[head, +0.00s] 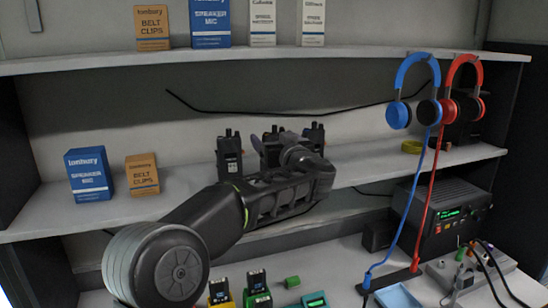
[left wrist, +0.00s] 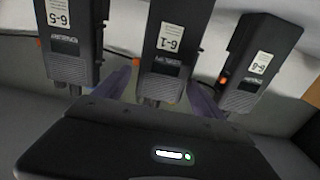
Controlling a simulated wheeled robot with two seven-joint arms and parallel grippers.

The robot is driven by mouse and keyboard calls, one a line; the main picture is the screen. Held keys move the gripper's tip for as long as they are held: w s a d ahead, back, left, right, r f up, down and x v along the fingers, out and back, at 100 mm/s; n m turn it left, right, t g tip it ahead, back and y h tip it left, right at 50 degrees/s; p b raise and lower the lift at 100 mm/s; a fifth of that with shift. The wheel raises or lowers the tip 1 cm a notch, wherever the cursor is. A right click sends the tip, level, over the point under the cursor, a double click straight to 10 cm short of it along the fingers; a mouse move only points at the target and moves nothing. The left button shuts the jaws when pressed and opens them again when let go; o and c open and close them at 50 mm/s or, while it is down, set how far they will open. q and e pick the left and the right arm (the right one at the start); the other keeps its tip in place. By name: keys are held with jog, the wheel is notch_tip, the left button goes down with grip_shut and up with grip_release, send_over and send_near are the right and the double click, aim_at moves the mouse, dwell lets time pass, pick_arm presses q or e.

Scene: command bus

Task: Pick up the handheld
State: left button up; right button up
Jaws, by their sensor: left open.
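Several black handhelds stand in a row on the middle shelf in the head view. The left one (head: 230,156) is in plain sight; the others (head: 316,137) are partly hidden behind my left arm. My left gripper (head: 268,148) is at this row, its fingers mostly hidden by its own wrist. In the left wrist view my left gripper (left wrist: 162,92) is open, with a finger on either side of the handheld labelled 6-1 (left wrist: 172,50). I cannot tell whether they touch it. Handhelds labelled 6-5 (left wrist: 68,42) and 6-8 (left wrist: 258,62) flank it. My right gripper is out of view.
The middle shelf (head: 190,205) also holds a blue box (head: 89,174) and an orange box (head: 142,175). Blue headphones (head: 418,80) and red headphones (head: 465,80) hang at right, their cords running down. Smaller devices in coloured holders (head: 257,300) stand on the counter below.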

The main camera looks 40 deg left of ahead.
pick_arm(q)
jog(key=shift+c, duration=0.4)
grip_shut()
dwell(0.7)
